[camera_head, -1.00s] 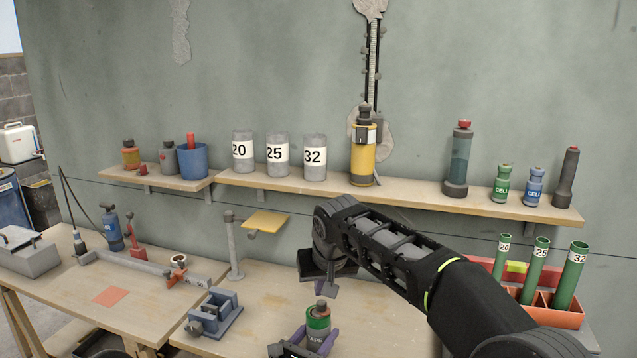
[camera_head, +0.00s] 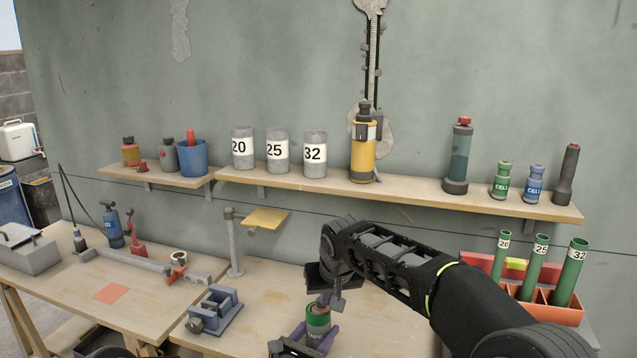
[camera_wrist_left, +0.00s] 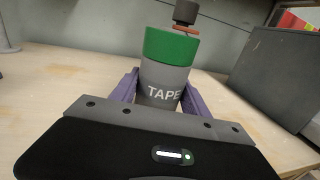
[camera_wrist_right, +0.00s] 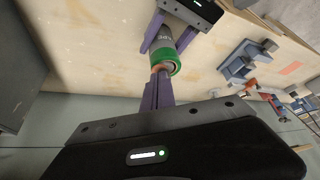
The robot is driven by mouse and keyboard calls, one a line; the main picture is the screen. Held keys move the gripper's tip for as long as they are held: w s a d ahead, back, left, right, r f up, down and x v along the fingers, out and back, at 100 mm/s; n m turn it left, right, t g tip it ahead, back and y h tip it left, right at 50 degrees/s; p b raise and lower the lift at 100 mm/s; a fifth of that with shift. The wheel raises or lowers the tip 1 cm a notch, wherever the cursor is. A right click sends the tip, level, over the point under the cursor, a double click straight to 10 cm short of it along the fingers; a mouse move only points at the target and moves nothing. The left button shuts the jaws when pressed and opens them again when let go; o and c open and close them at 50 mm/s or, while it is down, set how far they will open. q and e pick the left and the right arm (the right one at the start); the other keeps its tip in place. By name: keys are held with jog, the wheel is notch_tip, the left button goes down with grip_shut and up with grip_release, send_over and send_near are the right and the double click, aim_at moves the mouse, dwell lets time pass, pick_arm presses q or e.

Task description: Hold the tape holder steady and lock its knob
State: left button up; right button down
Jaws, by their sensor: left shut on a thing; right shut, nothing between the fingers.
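The tape holder (camera_head: 318,320) is a grey cylinder marked TAPE with a green band, standing upright on the table. It also shows in the left wrist view (camera_wrist_left: 162,82). My left gripper (camera_head: 304,340) is shut around the grey body, one purple finger on each side. My right gripper (camera_wrist_right: 160,78) is shut and empty, its fingertips pointing down at the knob end from above. The fingers partly hide the knob in the right wrist view, and I cannot tell whether they touch it.
A blue-grey vise (camera_head: 215,310) stands to the left on the table, with a post bearing a yellow plate (camera_head: 266,219) behind it. An orange rack (camera_head: 556,312) with green tubes stands at the right. A wall shelf (camera_head: 410,190) holds cans and bottles.

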jog(key=shift+f, duration=1)
jog(key=shift+w, duration=0.15)
jog(key=shift+a, duration=0.45)
jog(key=shift+r, duration=0.1)
dwell(0.5)
jog(key=shift+s+d, duration=0.1)
jog(key=shift+s, duration=0.4)
notch_tip(320, 180, up, 6)
jog(key=shift+f, duration=0.1)
dwell(0.4)
